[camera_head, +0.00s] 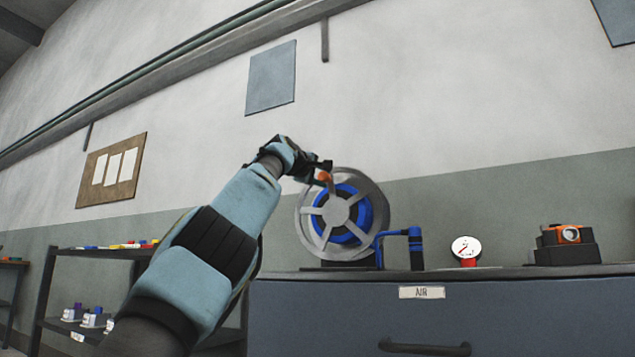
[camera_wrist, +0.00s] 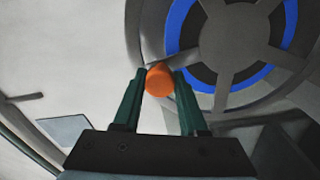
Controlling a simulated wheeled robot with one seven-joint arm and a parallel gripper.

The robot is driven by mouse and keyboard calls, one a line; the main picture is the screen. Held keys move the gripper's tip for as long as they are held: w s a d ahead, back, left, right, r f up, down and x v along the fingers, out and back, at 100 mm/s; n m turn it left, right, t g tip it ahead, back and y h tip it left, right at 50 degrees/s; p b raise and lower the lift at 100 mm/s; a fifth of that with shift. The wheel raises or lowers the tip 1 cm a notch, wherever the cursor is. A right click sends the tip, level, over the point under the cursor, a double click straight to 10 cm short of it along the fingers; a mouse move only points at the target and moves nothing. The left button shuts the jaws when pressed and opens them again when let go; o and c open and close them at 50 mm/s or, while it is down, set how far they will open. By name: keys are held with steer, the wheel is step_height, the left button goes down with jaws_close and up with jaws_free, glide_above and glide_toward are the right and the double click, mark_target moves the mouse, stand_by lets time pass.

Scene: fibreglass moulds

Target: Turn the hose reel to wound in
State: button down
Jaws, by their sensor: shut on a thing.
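The hose reel (camera_head: 336,211) stands on top of a blue-grey cabinet, a grey spoked disc with blue hose wound behind it. It also fills the upper right of the wrist view (camera_wrist: 235,45). An orange handle (camera_wrist: 159,80) sits on the reel's rim, at the reel's upper left in the head view (camera_head: 323,176). My gripper (camera_wrist: 158,85) is shut on the orange handle, one finger on each side of it. The back of the reel is hidden.
The cabinet (camera_head: 330,310) has a drawer labelled AIR. A red-based gauge (camera_head: 466,249) and an orange and black device (camera_head: 567,243) stand on it to the right of the reel. A dark shelf (camera_head: 95,262) with small coloured items stands at left.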

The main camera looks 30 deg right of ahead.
steer(key=shift+s+d+r+m, duration=0.2)
steer(key=shift+s+m, duration=0.1)
steer(key=shift+m, duration=0.1)
steer(key=shift+c, duration=2.3)
jaws_free()
steer(key=shift+f, duration=0.1)
steer(key=shift+s+a+f+b, duration=0.2)
steer(key=shift+s+a+b, duration=0.25)
steer(key=shift+b, duration=0.4)
steer(key=b+v, duration=0.7)
steer(key=v, duration=0.2)
steer(key=shift+a+r+b, duration=0.2)
steer(key=shift+a+b, duration=0.1)
steer(key=shift+a, duration=0.05)
